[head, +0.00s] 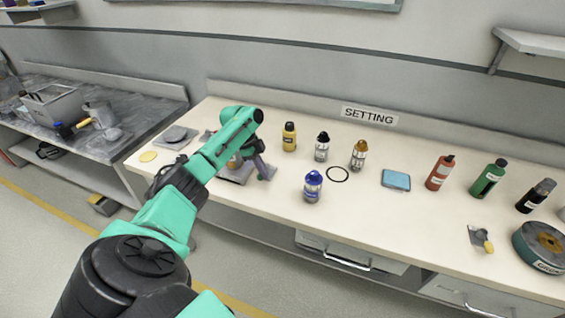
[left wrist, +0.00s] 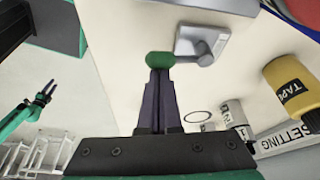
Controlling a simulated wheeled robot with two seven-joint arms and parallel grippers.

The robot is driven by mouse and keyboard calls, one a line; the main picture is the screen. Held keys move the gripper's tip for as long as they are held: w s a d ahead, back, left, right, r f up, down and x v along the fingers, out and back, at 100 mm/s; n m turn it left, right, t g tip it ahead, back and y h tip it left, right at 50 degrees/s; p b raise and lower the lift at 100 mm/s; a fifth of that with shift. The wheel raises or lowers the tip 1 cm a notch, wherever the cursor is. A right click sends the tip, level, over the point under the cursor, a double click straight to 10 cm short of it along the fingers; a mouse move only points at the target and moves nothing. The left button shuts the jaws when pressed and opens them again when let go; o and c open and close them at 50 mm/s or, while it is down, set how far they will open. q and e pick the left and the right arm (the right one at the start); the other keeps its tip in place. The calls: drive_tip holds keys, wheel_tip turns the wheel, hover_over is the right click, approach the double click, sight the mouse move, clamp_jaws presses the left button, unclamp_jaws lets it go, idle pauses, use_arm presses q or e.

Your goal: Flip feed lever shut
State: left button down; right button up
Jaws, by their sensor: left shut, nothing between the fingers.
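My left gripper (head: 261,168) is over the left part of the white bench in the head view, partly hidden by my own arm. In the left wrist view its dark fingers (left wrist: 160,88) are shut and empty. Their tips are at a round green knob (left wrist: 160,59), touching it or just short of it; I cannot tell which. A grey metal fitting (left wrist: 201,41) is right beside the knob, which looks like the feed lever's end. In the head view a grey base (head: 237,173) shows partly behind my arm. My right gripper (left wrist: 45,93) shows small in the left wrist view.
A black ring (head: 337,174) and a blue box (head: 396,180) lie farther right.

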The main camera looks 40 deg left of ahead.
use_arm(q)
drive_tip(key=shift+w+d+r+p, duration=0.2)
drive_tip(key=shift+d+p, duration=0.2)
drive_tip(key=shift+p, duration=0.05)
drive_tip(key=d+p, duration=0.1)
drive_tip(key=w+d+r+p, duration=0.1)
drive_tip(key=d, duration=0.1)
drive_tip(key=shift+w+r+p, duration=0.1)
drive_tip(key=shift+w+p, duration=0.05)
drive_tip(key=shift+p, duration=0.25)
drive_tip(key=shift+s+a+r+b, duration=0.2)
drive_tip(key=shift+a+r+b, duration=0.3)
drive_tip(key=shift+b, duration=0.3)
drive_tip(key=b+v, duration=0.1)
drive_tip(key=v, duration=0.7)
drive_tip(key=shift+w, duration=0.1)
